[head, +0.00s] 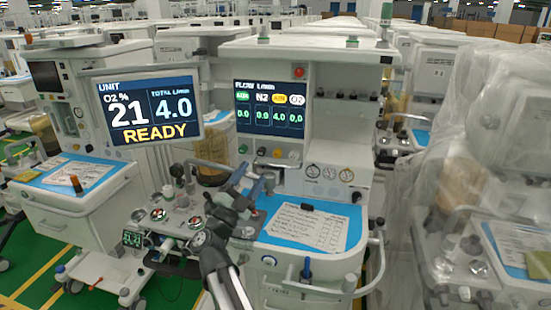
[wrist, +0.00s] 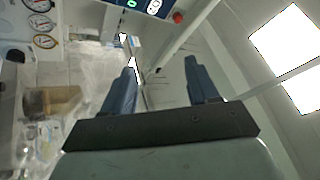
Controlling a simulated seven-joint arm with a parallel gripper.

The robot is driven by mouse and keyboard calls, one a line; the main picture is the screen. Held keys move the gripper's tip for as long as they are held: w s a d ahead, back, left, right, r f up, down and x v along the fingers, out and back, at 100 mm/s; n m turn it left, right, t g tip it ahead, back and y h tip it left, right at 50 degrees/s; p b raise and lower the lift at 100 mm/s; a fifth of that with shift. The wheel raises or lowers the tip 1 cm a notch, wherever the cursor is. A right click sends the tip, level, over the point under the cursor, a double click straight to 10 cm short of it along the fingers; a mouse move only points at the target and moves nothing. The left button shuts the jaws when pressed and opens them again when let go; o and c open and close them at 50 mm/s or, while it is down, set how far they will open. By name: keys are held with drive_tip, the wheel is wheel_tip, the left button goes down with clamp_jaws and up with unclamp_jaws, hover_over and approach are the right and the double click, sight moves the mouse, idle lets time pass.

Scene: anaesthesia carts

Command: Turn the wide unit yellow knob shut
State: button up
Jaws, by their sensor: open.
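The wide unit (head: 327,70) stands in the middle of the head view. Its yellow knob (head: 277,153) is in the row of small knobs under the flow screen (head: 270,107), between a dark knob and a white one. The screen reads 4.0 under the yellow label and 0.0 under the others. My gripper (head: 250,176) is open and empty, with its blue fingers below and left of the yellow knob, apart from it. In the wrist view the two fingers (wrist: 160,70) are spread with nothing between them. The yellow knob is not visible there.
A blue-covered worktop with a paper sheet (head: 305,226) lies right of my gripper. Gauges (head: 329,172) sit above it. A left screen (head: 150,104) reads READY. A plastic-wrapped cart (head: 470,170) stands at right. A red button (wrist: 178,17) shows in the wrist view.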

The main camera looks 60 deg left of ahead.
drive_tip(key=w+a+f+n+g, duration=0.1)
drive_tip(key=w+f+n+g, duration=0.15)
drive_tip(key=w+n, duration=0.4)
drive_tip(key=w+a+f+n+g, duration=0.1)
drive_tip(key=w+f+n+g, duration=0.15)
drive_tip(key=w+n, duration=0.4)
drive_tip(key=n+g+y, duration=0.2)
drive_tip(key=n+g, duration=0.1)
approach(277, 155)
drive_tip(key=x, duration=0.8)
drive_tip(key=shift+w+a, duration=0.15)
drive_tip(key=shift+a, duration=0.1)
drive_tip(key=c, duration=1)
drive_tip(key=shift+m, duration=0.6)
drive_tip(key=shift+c, duration=0.2)
drive_tip(key=o, duration=1)
